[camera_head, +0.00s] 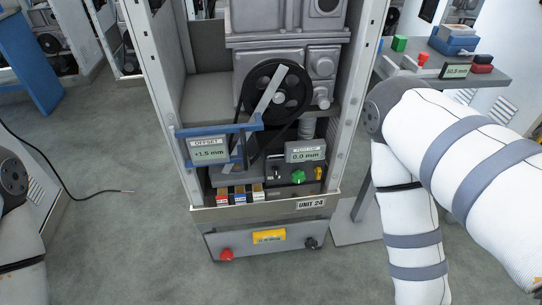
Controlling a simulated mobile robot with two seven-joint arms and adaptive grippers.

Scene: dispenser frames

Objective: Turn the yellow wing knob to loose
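A small yellow knob (318,173) sits at the right end of the lower panel inside the open machine frame, below the display reading 0.0 mm (306,152). It is too small to make out its wing shape or its setting. A green knob (298,177) is just to its left. Neither gripper is in view. My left arm shows only at the left edge, and my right arm bends at the right with its forearm running down out of the picture, apart from the frame.
A blue bracket carries an OFFSET display (208,150) reading +1.5 mm. A black belt wheel (276,91) stands above. A side bench (440,66) stands at right. The grey floor at left holds a black cable.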

